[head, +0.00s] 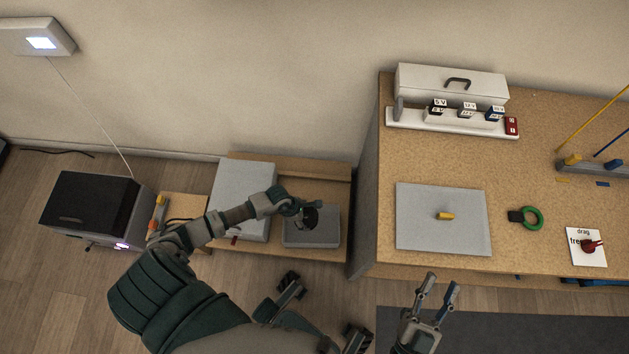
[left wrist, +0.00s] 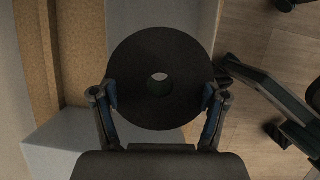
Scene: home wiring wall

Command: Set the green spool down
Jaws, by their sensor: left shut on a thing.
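My left gripper (head: 316,207) is shut on a dark round spool (head: 310,217) above the grey box-like surface (head: 312,240) on the low bench. In the left wrist view the spool (left wrist: 160,105) shows as a dark disc with a central hole, a faint green tint inside it. The fingers grip it at its left and right edges. Whether it touches the grey surface below, I cannot tell. My right gripper (head: 438,290) is open and empty, in front of the workbench.
A light grey box (head: 240,185) stands left of the held spool. A black box (head: 92,205) stands far left.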

